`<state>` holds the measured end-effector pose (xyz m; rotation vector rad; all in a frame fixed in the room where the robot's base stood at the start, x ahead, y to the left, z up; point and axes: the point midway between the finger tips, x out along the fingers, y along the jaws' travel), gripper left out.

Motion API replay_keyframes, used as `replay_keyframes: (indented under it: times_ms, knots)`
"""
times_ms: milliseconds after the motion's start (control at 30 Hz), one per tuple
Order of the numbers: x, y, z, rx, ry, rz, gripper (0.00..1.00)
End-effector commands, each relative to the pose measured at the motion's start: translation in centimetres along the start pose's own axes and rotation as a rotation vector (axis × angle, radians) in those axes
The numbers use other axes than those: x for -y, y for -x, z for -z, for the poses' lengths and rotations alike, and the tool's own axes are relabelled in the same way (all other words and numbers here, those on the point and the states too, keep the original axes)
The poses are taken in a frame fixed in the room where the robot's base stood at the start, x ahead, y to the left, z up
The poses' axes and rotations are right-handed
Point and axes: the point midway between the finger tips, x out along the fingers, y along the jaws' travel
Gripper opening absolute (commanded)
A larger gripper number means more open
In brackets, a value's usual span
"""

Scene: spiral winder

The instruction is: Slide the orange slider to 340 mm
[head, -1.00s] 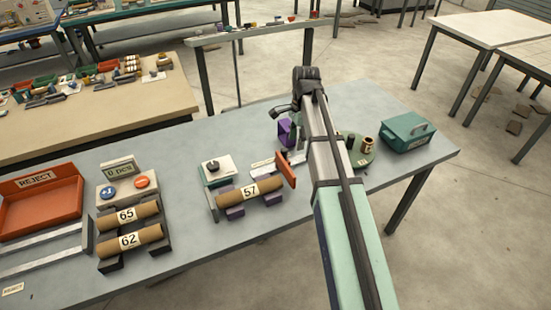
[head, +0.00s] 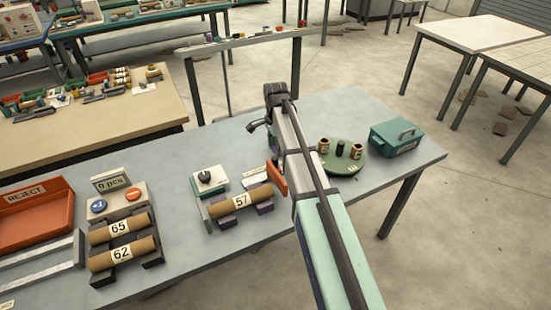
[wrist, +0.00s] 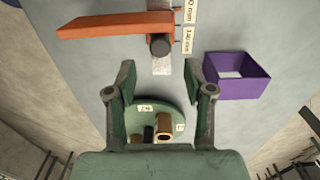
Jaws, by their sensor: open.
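The orange slider (head: 277,178) stands at the right end of the tube marked 57 (head: 241,201). In the wrist view the orange slider (wrist: 115,25) is a flat plate with a dark round knob (wrist: 160,45) at its right end, on a pale metal strip. A label reading 340 mm (wrist: 187,40) lies beside the knob. My gripper (wrist: 162,75) is open and empty, with its fingertips apart below the knob in the picture. I cannot tell its height above the knob. In the head view my arm hides part of the strip.
A purple open box (wrist: 237,75) stands right of the strip in the wrist view. A round green tray (head: 345,168) with small cylinders and a teal case (head: 397,136) are on the right. A counter box (head: 118,197) and a red reject bin (head: 35,215) are on the left.

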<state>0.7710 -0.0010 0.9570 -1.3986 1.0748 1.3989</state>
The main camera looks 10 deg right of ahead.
Motion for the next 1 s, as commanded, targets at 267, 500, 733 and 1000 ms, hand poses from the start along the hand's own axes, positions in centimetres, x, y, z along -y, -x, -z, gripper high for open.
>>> replay_keyframes:
  times_ms: [267,500,733,1000]
  knots:
    - [-0.1,-4.5,0.0,0.001,0.0,-0.002,0.53]
    - [0.0,-6.8,0.0,0.0,0.0,-0.001,0.53]
    - [0.0,-7.5,0.0,0.0,0.0,0.001,0.53]
    - [0.0,-7.5,0.0,0.0,0.0,0.001,0.24]
